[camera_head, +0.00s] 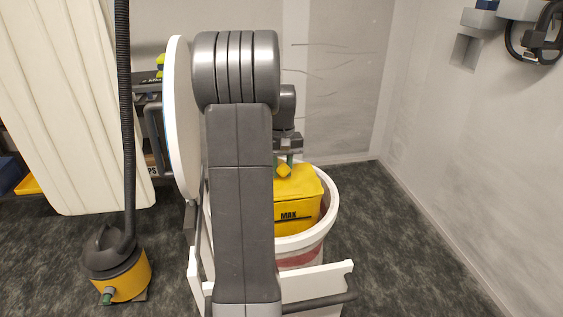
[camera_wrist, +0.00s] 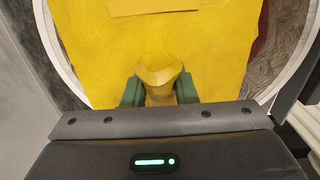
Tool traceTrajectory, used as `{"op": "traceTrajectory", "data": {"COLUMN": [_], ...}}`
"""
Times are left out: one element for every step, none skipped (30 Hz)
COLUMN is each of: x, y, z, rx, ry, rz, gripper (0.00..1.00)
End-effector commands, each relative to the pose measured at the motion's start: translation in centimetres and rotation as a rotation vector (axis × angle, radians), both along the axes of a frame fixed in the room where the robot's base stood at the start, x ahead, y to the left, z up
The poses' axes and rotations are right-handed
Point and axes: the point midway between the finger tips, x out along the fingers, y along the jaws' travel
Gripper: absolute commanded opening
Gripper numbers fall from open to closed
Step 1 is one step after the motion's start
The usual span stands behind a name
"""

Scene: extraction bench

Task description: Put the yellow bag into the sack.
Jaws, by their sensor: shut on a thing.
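The yellow bag (camera_head: 298,210), with "MAX" printed on its front, is upright within the rim of a white, round, open container (camera_head: 331,205) with a red band, which appears to be the sack. The bag's lower part is hidden behind the container's front wall, so I cannot tell whether it touches the bottom. My gripper (camera_head: 287,162) is above the bag, shut on its pinched top. In the wrist view, the green finger pads of my gripper (camera_wrist: 159,92) grip a yellow tuft. The bag (camera_wrist: 205,40) fills the middle, with the white rim (camera_wrist: 57,50) around it.
A black and yellow vacuum cleaner (camera_head: 118,265) with an upright dark hose stands at left. A large cream panel (camera_head: 70,110) leans behind it. A grey wall (camera_head: 460,150) bounds the right side. Dark floor (camera_head: 400,250) is clear right of the container.

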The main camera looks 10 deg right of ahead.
Motion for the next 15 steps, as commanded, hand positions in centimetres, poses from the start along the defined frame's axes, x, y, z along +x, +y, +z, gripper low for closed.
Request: {"op": "traceTrajectory", "data": {"x": [0.0, 0.0, 0.0, -0.1, 0.0, 0.0, 0.0, 0.0, 0.0, 0.0, 0.0, 0.1, 0.1, 0.1, 0.1], "y": [0.0, 0.0, 0.0, 0.0, 0.0, 0.0, 0.0, 0.0, 0.0, 0.0, 0.0, 0.0, 0.0, 0.0, 0.0], "z": [-1.2, -1.8, -2.7, -3.4, -4.0, -4.7, -5.2, -5.7, -6.2, -6.5, -6.8, -7.0, -7.2, -7.3, -7.5], "rx": [0.0, -0.001, -0.001, 0.0, -0.001, -0.001, -0.001, -0.001, -0.001, -0.001, -0.001, -0.001, -0.001, -0.001, -0.001], "ry": [0.003, 0.002, 0.001, 0.003, 0.002, 0.001, 0.0, 0.001, 0.0, -0.001, -0.001, -0.002, -0.003, -0.003, -0.003], "rz": [0.0, 0.0, 0.0, 0.0, 0.0, 0.0, 0.0, 0.0, 0.0, 0.0, 0.0, 0.0, 0.0, 0.0, 0.0], "gripper": [0.0, 0.0, 0.0, 0.0, 0.0, 0.0, 0.0, 0.0, 0.0, 0.0, 0.0, 0.0, 0.0, 0.0, 0.0]}}
